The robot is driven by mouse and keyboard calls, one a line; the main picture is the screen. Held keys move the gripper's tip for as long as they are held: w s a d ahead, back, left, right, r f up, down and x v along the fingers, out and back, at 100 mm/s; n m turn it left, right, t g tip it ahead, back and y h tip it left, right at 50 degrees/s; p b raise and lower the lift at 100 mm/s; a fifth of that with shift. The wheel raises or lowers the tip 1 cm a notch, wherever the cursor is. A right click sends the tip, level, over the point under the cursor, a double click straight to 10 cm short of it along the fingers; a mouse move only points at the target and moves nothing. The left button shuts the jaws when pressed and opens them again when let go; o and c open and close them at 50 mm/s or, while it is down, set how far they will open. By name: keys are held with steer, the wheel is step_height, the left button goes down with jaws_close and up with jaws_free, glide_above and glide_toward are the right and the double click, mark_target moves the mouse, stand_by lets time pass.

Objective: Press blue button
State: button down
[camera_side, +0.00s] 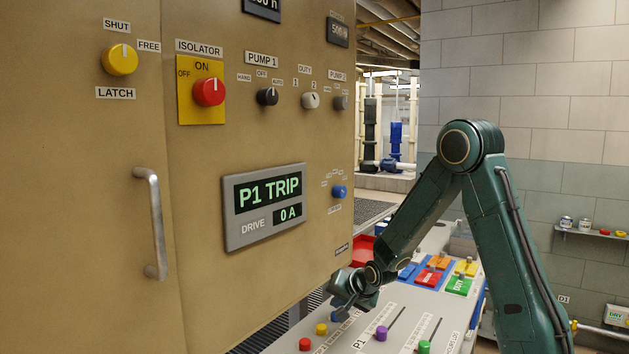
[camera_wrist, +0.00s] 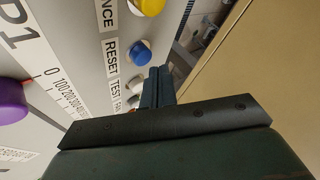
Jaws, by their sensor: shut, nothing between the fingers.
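The blue button (camera_wrist: 139,52) sits on the grey desk panel beside a label reading RESET. In the side view the blue button (camera_side: 336,317) is small and partly hidden behind my gripper (camera_side: 345,308). My gripper is shut and empty, with its fingers together, low over the panel. In the wrist view the fingertips (camera_wrist: 159,71) are just to the lower right of the blue button. I cannot tell whether they touch anything; they look apart from the button.
A yellow button (camera_wrist: 150,5) and a white button (camera_wrist: 135,82) flank the blue one. A purple slider knob (camera_side: 381,333) and a green one (camera_side: 424,346) stand on the panel. The tan cabinet (camera_side: 250,270) rises close behind. A blue knob (camera_side: 340,191) is on the cabinet.

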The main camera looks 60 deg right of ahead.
steer(key=shift+f, duration=0.95)
stand_by(1.5)
steer(key=shift+r, duration=0.9)
steer(key=shift+r, duration=0.1)
steer(key=shift+r, duration=2.45)
